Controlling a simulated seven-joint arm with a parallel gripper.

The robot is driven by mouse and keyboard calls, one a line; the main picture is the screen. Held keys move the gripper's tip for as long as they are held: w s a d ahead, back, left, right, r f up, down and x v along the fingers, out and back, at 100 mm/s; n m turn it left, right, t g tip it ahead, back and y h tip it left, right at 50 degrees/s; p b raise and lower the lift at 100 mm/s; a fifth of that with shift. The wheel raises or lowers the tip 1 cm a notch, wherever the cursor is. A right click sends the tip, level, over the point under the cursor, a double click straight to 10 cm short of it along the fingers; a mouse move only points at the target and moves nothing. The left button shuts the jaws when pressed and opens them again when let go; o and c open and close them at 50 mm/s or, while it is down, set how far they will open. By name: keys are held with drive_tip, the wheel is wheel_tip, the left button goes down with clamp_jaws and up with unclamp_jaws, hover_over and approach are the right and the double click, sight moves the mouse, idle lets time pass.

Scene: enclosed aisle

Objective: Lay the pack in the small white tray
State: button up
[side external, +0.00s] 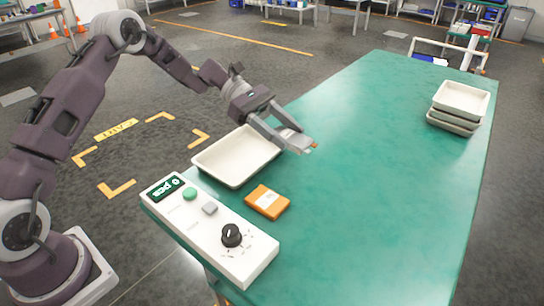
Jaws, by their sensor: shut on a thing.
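The small white tray (210,171) lies empty near the table's left edge, behind the control box. My gripper (300,143) is just to the right of the tray, low over the green table. I cannot tell whether that thing touches the table. An orange pack (267,201) with a white label lies flat on the table in front of the tray, apart from my gripper.
A white control box (207,228) with a green button, a grey button and a black knob stands at the table's near left. Stacked white trays (461,101) stand at the far right. The middle and near right of the green table (370,190) are clear.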

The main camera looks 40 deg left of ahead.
sight(237, 157)
drive_tip(key=s+a+n+t+y, duration=0.1)
drive_tip(key=a+n+t, duration=0.1)
drive_tip(key=a, duration=0.4)
drive_tip(key=s+a+n+t, duration=0.2)
drive_tip(key=a+t, duration=0.1)
drive_tip(key=a, duration=0.3)
drive_tip(key=f, duration=0.6)
drive_tip(key=a+f, duration=0.1)
drive_tip(key=f, duration=0.2)
drive_tip(key=shift+f, duration=0.25)
